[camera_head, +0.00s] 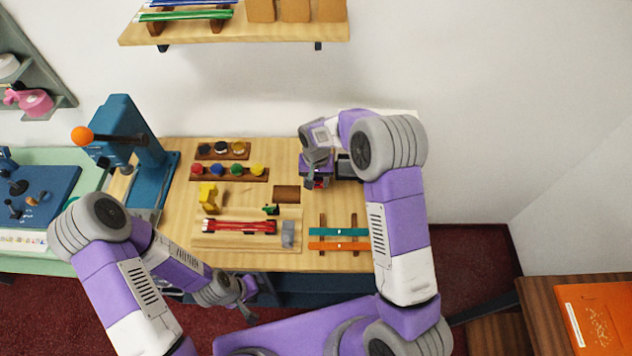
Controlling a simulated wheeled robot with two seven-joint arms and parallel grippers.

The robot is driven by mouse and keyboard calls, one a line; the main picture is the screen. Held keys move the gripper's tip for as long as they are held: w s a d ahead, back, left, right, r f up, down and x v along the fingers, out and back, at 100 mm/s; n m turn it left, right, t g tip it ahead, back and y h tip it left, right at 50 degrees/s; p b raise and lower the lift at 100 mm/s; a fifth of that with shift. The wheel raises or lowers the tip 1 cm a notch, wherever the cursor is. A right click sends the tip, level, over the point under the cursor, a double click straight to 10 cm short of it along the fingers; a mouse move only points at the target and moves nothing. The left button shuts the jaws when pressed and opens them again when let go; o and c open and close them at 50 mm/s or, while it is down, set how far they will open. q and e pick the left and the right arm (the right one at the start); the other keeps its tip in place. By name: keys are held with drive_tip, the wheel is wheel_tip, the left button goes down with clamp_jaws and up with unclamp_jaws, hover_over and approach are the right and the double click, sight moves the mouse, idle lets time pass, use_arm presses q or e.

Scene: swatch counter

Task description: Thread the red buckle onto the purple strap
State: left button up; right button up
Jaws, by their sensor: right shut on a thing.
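My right gripper (318,178) is at the back right of the wooden counter (285,153), pointing down. It is shut on a small red piece (319,185), which I take for the red buckle; its shape is mostly hidden by the fingers. Purple also shows beside it, but I cannot tell whether that is the purple strap or my own gripper. No purple strap can be clearly made out elsewhere on the counter. My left gripper (247,309) hangs low in front of the counter's front edge, apart from everything on it; its jaws are too small to read.
A wooden board (207,241) holds a red strip (240,227) beside a grey block (288,234). Teal (325,231) and orange (325,246) straps lie on a rack to the right. Small coloured round pieces (236,170) sit behind. A blue press (130,125) stands left.

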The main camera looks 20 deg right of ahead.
drive_tip(key=shift+w+d, duration=0.3)
drive_tip(key=shift+w, duration=0.7)
drive_tip(key=shift+w+d, duration=0.25)
drive_tip(key=shift+w, duration=0.7)
drive_tip(key=shift+w, duration=0.1)
drive_tip(key=shift+f+b, duration=0.2)
drive_tip(key=shift+b, duration=0.1)
drive_tip(key=o, duration=1.2)
drive_tip(key=shift+c, duration=0.2)
wheel_tip(320, 180, up, 8)
drive_tip(key=shift+f, duration=0.2)
